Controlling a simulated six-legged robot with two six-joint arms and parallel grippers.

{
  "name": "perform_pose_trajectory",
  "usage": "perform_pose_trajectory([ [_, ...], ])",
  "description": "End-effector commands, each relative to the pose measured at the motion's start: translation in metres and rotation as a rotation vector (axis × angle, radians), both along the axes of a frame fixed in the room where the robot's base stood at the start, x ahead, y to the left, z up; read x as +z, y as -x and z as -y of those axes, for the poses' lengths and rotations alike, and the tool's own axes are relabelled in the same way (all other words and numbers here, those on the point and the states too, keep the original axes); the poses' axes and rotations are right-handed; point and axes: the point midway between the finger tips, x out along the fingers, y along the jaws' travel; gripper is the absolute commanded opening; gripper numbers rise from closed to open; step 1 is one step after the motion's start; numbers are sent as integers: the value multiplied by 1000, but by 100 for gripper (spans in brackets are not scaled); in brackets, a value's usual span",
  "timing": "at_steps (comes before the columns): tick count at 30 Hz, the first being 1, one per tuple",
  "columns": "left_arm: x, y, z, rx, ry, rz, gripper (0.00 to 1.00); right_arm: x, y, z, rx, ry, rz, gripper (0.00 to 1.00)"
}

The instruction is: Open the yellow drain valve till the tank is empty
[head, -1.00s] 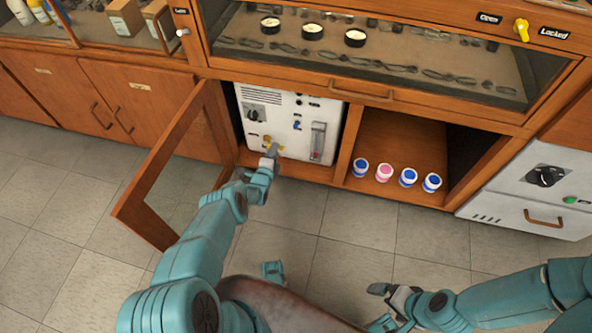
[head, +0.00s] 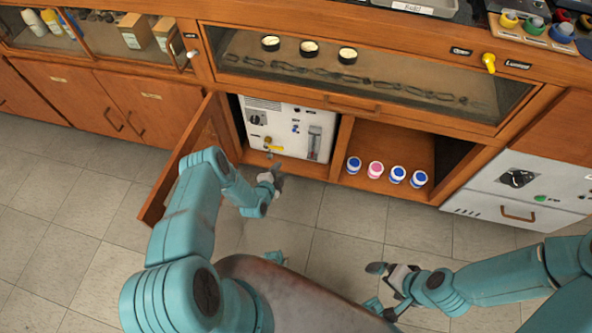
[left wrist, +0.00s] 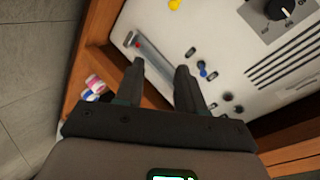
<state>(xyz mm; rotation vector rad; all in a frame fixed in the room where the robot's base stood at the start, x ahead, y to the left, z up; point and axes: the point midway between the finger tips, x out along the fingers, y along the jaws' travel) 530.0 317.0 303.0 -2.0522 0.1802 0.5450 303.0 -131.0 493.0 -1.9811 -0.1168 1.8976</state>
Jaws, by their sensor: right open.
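The yellow drain valve (head: 268,142) is low on the left part of the white regulator panel (head: 290,112), inside the open cabinet. It is small, and I cannot read its exact angle. A bit of yellow shows at the top edge of the left wrist view (left wrist: 175,4). A clear upright gauge (head: 314,141) is on the panel's right side; its level is too small to read. My left gripper (head: 272,173) is in front of and below the valve, apart from it. Its fingers (left wrist: 160,78) are spread and empty. My right gripper (head: 384,272) is open and empty above the floor.
The framed cabinet door (head: 158,207) stands open to the left of the panel. Several blue- and pink-lidded jars (head: 375,169) stand in the right compartment. A glass case (head: 350,78) is above. The floor (head: 330,230) before the cabinet is clear.

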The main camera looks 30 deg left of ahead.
Motion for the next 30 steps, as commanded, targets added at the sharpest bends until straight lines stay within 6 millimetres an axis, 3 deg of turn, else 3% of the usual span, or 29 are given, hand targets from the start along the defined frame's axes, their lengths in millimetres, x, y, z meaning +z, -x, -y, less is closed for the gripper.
perform_pose_trajectory([
  [1,16,-1,7,4,50,-22,38,11,0,0,0,0,0,100],
  [18,100,27,79,141,520,-315,38,59,0,0,0,0,0,100],
  [30,114,38,92,181,595,-377,38,65,0,0,0,0,0,100],
])
